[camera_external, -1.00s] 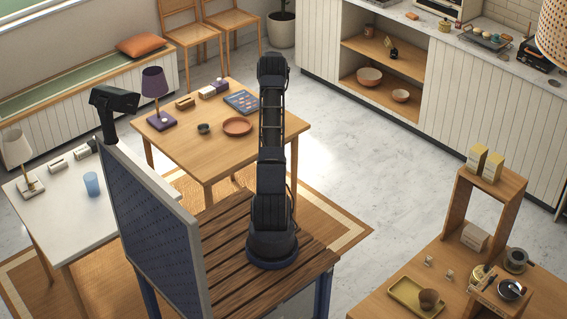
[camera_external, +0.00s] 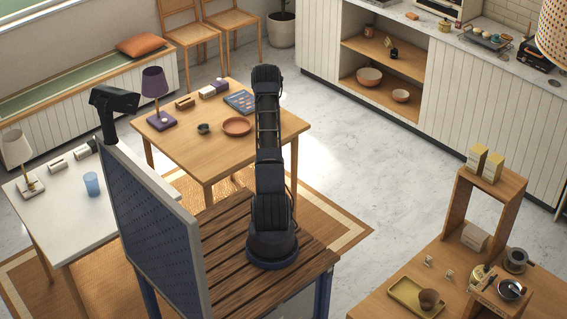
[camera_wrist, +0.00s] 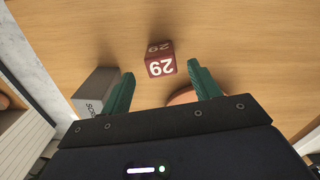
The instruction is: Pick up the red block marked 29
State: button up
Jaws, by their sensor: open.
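The red block marked 29 (camera_wrist: 160,59) sits on the wooden table in the wrist view, its number upside down in the picture. My gripper (camera_wrist: 160,69) is open, with its green fingers to either side of the block in the picture. Nothing is between the fingers' pads that I can see as held; the block's height relative to the fingertips is hard to judge. In the external view my arm stands upright in front of the wooden table, and it hides the gripper and the block.
A grey box with lettering (camera_wrist: 96,92) lies left of the left finger. A round terracotta plate (camera_wrist: 182,97) shows partly behind the right finger; it is also on the table (camera_external: 237,126). A small dark bowl (camera_external: 204,128), a lamp (camera_external: 155,85) and a patterned board (camera_external: 240,102) share the tabletop.

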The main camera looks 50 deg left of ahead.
notch_tip(320, 180, down, 4)
jog(key=shift+s+d, duration=0.1)
jog(key=c, duration=1.1)
jog(key=shift+r, duration=0.1)
